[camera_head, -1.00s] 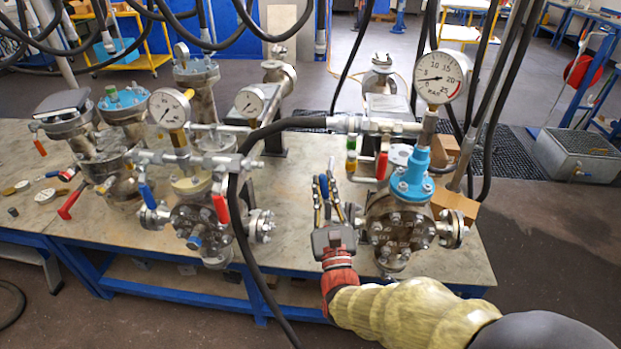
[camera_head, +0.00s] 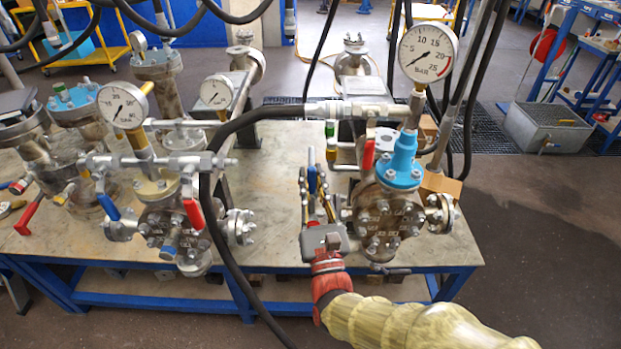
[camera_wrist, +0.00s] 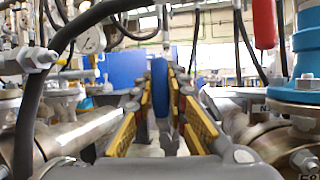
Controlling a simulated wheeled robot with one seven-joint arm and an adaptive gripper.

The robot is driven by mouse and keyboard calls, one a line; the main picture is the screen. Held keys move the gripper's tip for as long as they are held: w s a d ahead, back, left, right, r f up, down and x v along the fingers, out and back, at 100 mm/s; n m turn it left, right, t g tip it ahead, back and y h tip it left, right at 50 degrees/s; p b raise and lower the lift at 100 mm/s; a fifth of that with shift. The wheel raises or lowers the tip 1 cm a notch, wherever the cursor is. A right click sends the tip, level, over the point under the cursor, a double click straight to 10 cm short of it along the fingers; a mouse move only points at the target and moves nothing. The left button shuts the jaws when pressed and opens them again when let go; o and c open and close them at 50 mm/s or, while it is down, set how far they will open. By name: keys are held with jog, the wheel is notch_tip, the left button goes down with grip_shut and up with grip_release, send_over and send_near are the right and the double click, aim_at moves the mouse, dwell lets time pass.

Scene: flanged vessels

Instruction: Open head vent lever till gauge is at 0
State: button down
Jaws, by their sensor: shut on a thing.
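A vessel with a bright blue top (camera_head: 403,165) stands at the right of the bench. Its round gauge (camera_head: 428,54) sits above, its needle pointing lower left near the bottom of the scale. A blue lever (camera_head: 311,180) stands upright left of this vessel. My gripper (camera_head: 313,185) is shut on it; in the wrist view the blue lever (camera_wrist: 160,86) shows between the yellow-edged fingers. Its lower end is hidden. A red lever (camera_head: 368,155) hangs by the pipe just right of my gripper; it shows red at the upper right of the wrist view (camera_wrist: 265,24).
A second vessel (camera_head: 170,217) with its own gauge (camera_head: 124,106), a blue lever and a red lever stands to the left. A black hose (camera_head: 210,205) runs down between the vessels. A smaller gauge (camera_head: 217,92) stands behind. Bare bench top (camera_head: 270,190) lies between.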

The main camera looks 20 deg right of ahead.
jog(key=c, duration=1.7)
grip_release()
jog(key=shift+c, duration=0.2)
jog(key=v, duration=0.7)
jog(key=shift+s, duration=0.3)
jog(key=shift+f, duration=0.1)
